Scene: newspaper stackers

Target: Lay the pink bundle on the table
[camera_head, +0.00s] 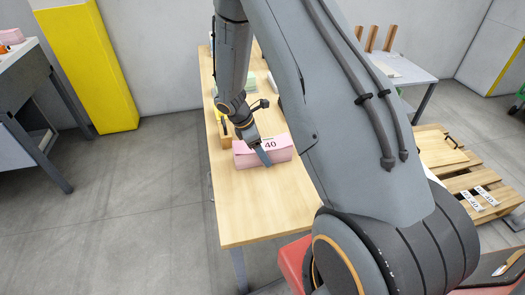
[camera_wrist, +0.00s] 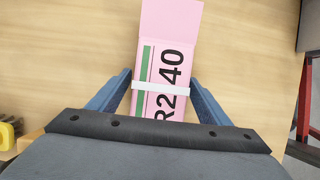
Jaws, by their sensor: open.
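The pink bundle (camera_head: 279,152) lies on the light wooden table (camera_head: 245,205), with a label reading 40 on it. In the wrist view the pink bundle (camera_wrist: 185,22) shows a white band around it and a label with a green stripe. My gripper (camera_head: 265,160) is at the bundle, reaching down from above. In the wrist view my gripper (camera_wrist: 162,92) has its two blue fingers on either side of the bundle, with a small gap at each side. The bundle's underside is hidden.
A wooden box (camera_head: 226,138) and a pale green stack (camera_head: 249,83) stand farther back on the table. A yellow brush-like thing (camera_wrist: 7,135) is at the left edge of the wrist view. The table's front part is clear. Wooden pallets (camera_head: 455,165) lie at right.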

